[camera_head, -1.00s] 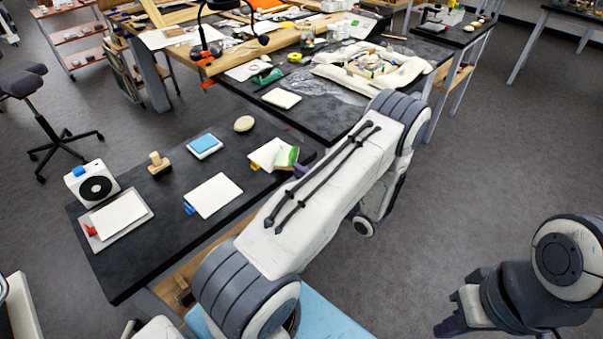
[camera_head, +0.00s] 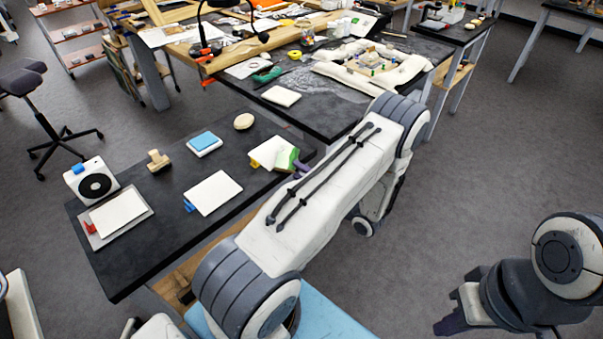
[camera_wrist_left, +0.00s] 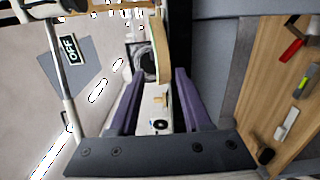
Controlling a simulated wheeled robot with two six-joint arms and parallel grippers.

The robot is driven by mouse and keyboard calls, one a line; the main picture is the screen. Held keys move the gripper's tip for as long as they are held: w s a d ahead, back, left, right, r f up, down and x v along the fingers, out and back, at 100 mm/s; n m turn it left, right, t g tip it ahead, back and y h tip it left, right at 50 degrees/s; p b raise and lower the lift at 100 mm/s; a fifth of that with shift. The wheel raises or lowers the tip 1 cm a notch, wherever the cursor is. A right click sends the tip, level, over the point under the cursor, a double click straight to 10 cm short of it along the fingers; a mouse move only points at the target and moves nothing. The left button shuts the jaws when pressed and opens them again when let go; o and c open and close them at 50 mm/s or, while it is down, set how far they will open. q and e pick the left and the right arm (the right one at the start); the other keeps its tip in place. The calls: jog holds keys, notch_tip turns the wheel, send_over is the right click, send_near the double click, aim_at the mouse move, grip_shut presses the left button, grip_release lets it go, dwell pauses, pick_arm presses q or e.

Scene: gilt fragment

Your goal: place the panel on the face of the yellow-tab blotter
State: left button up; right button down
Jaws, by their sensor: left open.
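The panel (camera_head: 285,159), a small piece with a green face, is at the yellow-tab blotter (camera_head: 264,151), near the right end of the dark table. The blotter is pale, with its yellow tab at its lower left corner. My left gripper (camera_head: 301,166) is open beside the panel; its purple fingers are partly hidden by my arm. In the left wrist view the open fingers (camera_wrist_left: 158,100) flank a curved tan edge, perhaps the panel (camera_wrist_left: 161,45). I cannot tell whether the panel lies flat or touches a finger. My right gripper (camera_head: 452,318) is low at the right, away from the table.
On the same table (camera_head: 150,250) are a blue-tab blotter (camera_head: 213,194), a red-tab blotter (camera_head: 117,213), a wooden stamp (camera_head: 158,160), a blue-topped pad (camera_head: 204,142), an oval tan object (camera_head: 244,121) and a white fan box (camera_head: 92,181). The front of the table is clear.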

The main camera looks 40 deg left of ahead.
pick_arm(q)
jog(key=s+d+b, duration=0.1)
jog(key=d+b, duration=0.1)
jog(key=d, duration=1)
jog(key=s+d+r+n+g+h, duration=0.1)
jog(key=s+d+r+n+h, duration=0.4)
jog(key=n, duration=0.6)
jog(key=s+d+r+n+g+h, duration=0.1)
jog(key=s+d+r+n+h, duration=0.5)
jog(key=s+d+n+h, duration=0.2)
jog(key=s+d+n, duration=0.2)
jog(key=n, duration=0.1)
jog(key=shift+s+d+r+n+g, duration=0.2)
jog(key=shift+s+r+n+g, duration=0.1)
jog(key=shift+s+n+g, duration=0.1)
jog(key=s+d+r+n+h, duration=0.1)
jog(key=d+n+h, duration=0.1)
jog(key=s+d+r+n+t+h, duration=0.1)
jog(key=d+n+h, duration=0.1)
jog(key=s+d+r+n+h, duration=0.1)
jog(key=s+d+n, duration=0.1)
jog(key=shift+s+d+t+h, duration=0.1)
jog(key=shift+t+h, duration=0.2)
jog(key=shift+h, duration=0.1)
jog(key=shift+c, duration=1.3)
jog(key=shift+s+d+n, duration=0.15)
jog(key=shift+d+n, duration=0.05)
jog(key=shift+n, duration=0.2)
grip_shut()
